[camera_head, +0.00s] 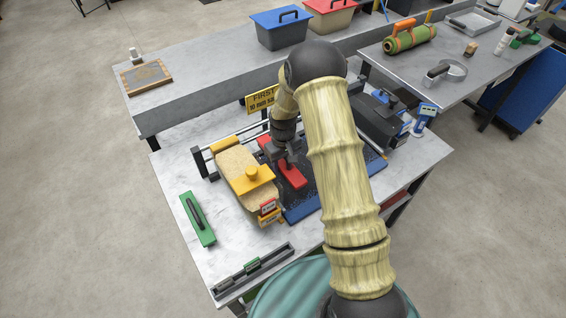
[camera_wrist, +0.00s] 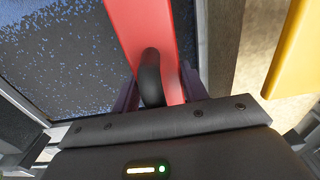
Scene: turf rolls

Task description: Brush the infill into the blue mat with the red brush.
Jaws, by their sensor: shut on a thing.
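The red brush (camera_head: 291,174) is a long red block with a dark handle, seen on the blue mat in the head view. My gripper (camera_head: 285,158) is shut on its handle from above; in the wrist view the black curved handle of the red brush (camera_wrist: 160,75) sits between the fingers (camera_wrist: 158,95). The blue mat (camera_head: 303,211) lies on the near table, partly hidden by my arm. In the wrist view the mat (camera_wrist: 60,45) is dark with many blue specks. I cannot tell whether the bristles touch it.
A dark machine (camera_head: 380,118) stands right of the mat. A yellow sign (camera_head: 262,99) stands behind.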

